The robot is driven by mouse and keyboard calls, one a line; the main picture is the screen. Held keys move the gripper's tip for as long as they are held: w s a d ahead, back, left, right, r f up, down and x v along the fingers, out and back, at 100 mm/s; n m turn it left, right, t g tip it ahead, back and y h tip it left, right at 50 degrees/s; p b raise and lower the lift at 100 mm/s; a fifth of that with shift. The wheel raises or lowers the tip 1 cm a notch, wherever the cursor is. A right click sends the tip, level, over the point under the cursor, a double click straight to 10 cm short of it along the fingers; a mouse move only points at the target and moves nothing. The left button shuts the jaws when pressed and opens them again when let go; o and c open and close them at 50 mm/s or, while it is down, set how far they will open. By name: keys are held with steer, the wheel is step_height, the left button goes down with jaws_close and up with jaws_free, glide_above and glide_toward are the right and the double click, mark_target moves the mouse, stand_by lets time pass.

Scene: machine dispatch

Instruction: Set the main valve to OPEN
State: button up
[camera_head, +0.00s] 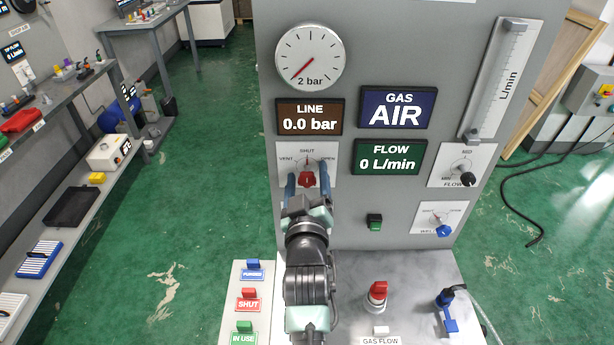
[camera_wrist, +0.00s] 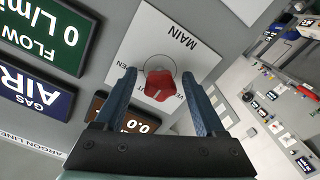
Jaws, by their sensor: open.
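The main valve is a red knob (camera_head: 306,180) on a white plate (camera_head: 328,151) marked VENT, SHUT and OPEN, on the grey panel. SHUT is at the top of the plate, VENT at left and OPEN at right. The knob appears to point at SHUT, though its mark is small. My gripper (camera_head: 308,177) is open, with one blue finger on each side of the knob. In the wrist view the red knob (camera_wrist: 160,87) lies between the fingertips (camera_wrist: 158,75), with gaps on both sides. Whether the fingertips reach past its face is unclear.
The LINE display (camera_head: 310,117) reads 0.0 bar and the FLOW display (camera_head: 388,158) 0 L/min. The GAS display (camera_head: 398,107) reads AIR. A flow knob (camera_head: 467,179) and a blue knob (camera_head: 443,231) are at right. A red-topped fitting (camera_head: 377,293) stands on the ledge.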

jaws_close()
stand_by(0.3)
steer(key=m+b, duration=0.2)
steer(key=m, duration=0.1)
steer(key=shift+f, duration=0.1)
steer(key=m+b, duration=0.1)
steer(key=m, duration=0.1)
steer(key=shift+m, duration=0.3)
steer(key=m+b, duration=0.1)
steer(key=m, duration=0.5)
steer(key=shift+b, duration=0.4)
steer(key=shift+m, duration=0.3)
